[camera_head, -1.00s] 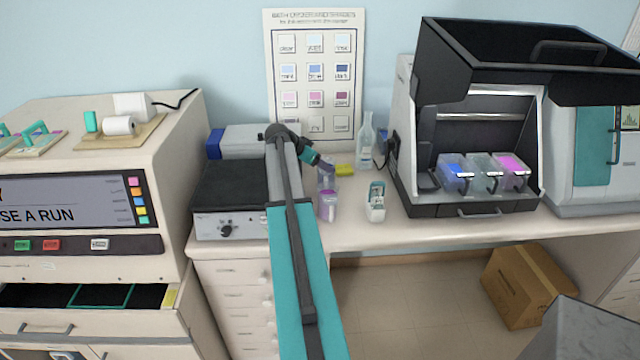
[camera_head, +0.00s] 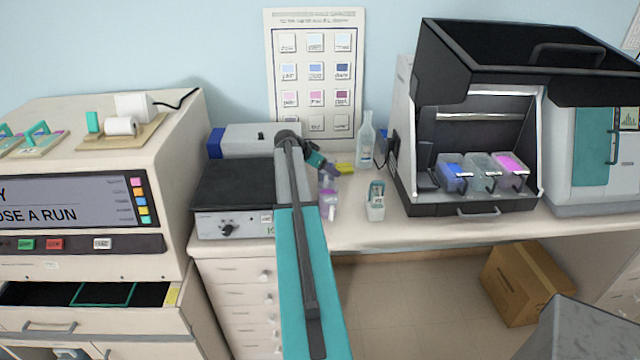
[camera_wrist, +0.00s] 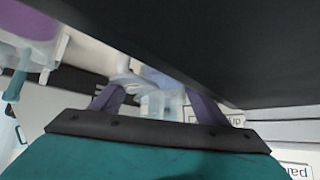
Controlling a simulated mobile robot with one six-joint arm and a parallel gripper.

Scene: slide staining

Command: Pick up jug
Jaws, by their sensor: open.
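My gripper (camera_wrist: 155,102) is open, with its two purple fingers apart. A pale translucent vessel (camera_wrist: 153,101), which looks like the jug, shows between and beyond the fingers in the wrist view. I cannot tell whether they touch it. Its lower part is hidden by my gripper's body. In the head view my gripper (camera_head: 327,176) is small, over the bench behind a container with purple contents (camera_head: 328,205), and the jug cannot be made out clearly there.
A dark overhang crosses the wrist view close to my gripper. In the head view a black-topped device (camera_head: 232,185) stands left of the arm. A clear bottle (camera_head: 365,145), a small white-and-teal container (camera_head: 376,202) and an open staining cabinet (camera_head: 470,208) stand to the right.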

